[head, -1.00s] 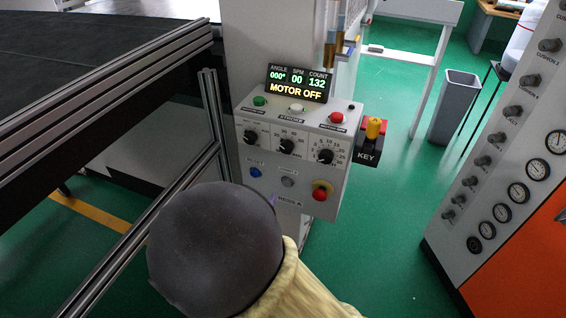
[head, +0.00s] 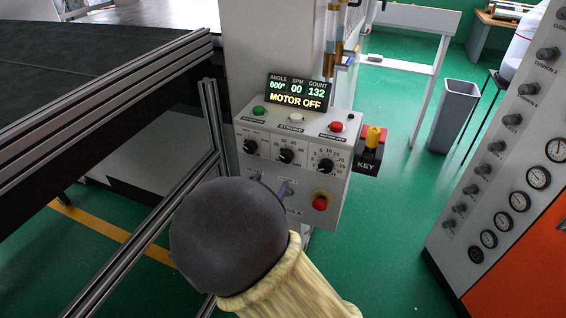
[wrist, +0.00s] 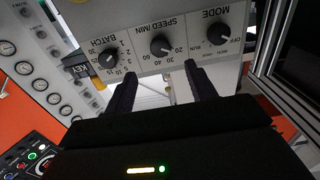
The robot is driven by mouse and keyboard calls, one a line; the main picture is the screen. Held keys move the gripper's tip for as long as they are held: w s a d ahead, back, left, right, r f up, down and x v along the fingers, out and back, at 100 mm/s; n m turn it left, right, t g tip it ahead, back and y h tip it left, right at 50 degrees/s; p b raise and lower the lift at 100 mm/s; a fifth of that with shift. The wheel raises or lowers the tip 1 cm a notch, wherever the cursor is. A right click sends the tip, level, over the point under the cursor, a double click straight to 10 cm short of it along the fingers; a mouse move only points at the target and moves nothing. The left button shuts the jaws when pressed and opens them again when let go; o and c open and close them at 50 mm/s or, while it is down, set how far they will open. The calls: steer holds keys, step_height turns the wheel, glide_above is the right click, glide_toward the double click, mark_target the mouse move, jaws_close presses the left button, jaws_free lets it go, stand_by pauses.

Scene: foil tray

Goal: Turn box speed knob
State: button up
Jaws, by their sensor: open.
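The control box (head: 335,185) is a white panel with three black knobs in a row. The speed knob (head: 286,156) is the middle one; the wrist view shows it labelled SPEED/MIN (wrist: 162,45), with a 20-30-40 scale. My gripper (head: 270,184) is open and empty, in front of the box and lower than the knob in the head view. In the wrist view its two fingers (wrist: 158,75) point at the panel either side of the speed knob's line, apart from the knob. My arm hides part of the lower panel.
The mode knob (head: 250,146) and batch knob (head: 326,165) flank the speed knob. The display (head: 297,92) reads MOTOR OFF. A metal frame (head: 210,130) stands close on the left.

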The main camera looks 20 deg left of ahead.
mark_target(284, 159)
steer(key=w, duration=0.9)
steer(key=shift+w+d, duration=0.35)
steer(key=shift+d, duration=0.2)
steer(key=shift+s+a, duration=0.15)
steer(key=shift+a, duration=0.1)
steer(key=c, duration=1)
